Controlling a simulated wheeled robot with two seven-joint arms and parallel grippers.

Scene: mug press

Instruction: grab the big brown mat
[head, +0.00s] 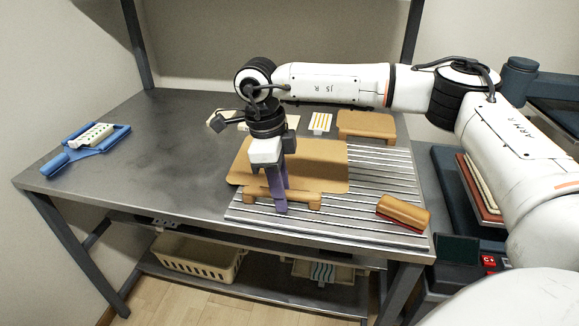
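The big brown mat (322,166) lies on the ribbed metal section of the bench, above a low tan wooden piece (310,198) that shows at its front edge. My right gripper (280,208) points down at the mat's front edge, with its purple fingers in front of the wooden piece. The fingers overlap in this view, so I cannot tell whether they are open or shut, or whether they touch the mat. The wrist hides part of the mat's left and back area. My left gripper is not in view.
A red-brown brush-like block (403,211) lies at the right front. A smaller tan block (366,125) and a striped card (319,122) are behind the mat. A blue tool (88,146) lies at the left. The bench's left half is mostly clear.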

